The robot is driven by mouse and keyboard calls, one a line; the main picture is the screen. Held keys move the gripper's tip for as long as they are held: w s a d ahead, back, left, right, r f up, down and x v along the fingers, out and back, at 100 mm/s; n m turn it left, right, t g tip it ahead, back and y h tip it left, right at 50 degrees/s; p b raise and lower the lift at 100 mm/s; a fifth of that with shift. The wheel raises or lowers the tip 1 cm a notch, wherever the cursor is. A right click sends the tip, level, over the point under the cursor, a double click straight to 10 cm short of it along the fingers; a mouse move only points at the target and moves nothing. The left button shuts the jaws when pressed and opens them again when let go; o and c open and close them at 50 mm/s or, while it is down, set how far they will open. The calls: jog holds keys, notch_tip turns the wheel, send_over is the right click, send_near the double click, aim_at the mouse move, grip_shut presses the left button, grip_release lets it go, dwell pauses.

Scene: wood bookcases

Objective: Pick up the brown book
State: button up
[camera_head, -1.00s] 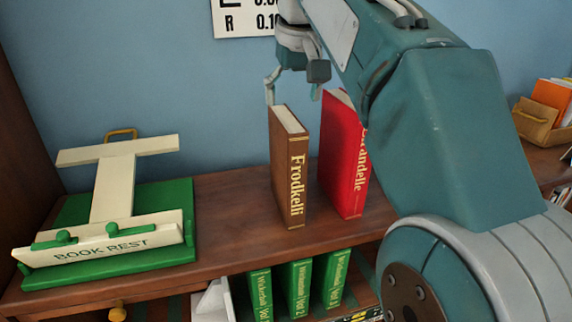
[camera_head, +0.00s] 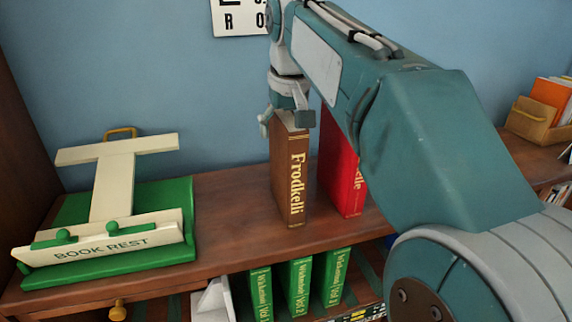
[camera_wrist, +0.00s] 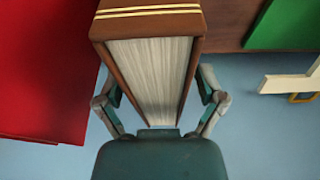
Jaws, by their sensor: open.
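The brown book (camera_head: 291,180), lettered "Frodkelli", stands upright on the wooden shelf top in the head view. In the wrist view the brown book (camera_wrist: 150,75) shows its pale page edges, with its brown covers on both sides. My gripper (camera_head: 283,122) is at the top of the book. In the wrist view my gripper (camera_wrist: 160,100) is open, with one finger on each side of the book. A small gap seems to show between fingers and covers; contact cannot be told.
A red book (camera_head: 341,170) stands upright just right of the brown book, close to one finger. A green and cream book rest (camera_head: 110,255) lies on the left. Green books (camera_head: 298,288) stand on the shelf below. An orange-filled box (camera_head: 540,125) is at far right.

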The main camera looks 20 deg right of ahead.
jog(key=shift+f, duration=0.25)
dwell(0.3)
grip_shut()
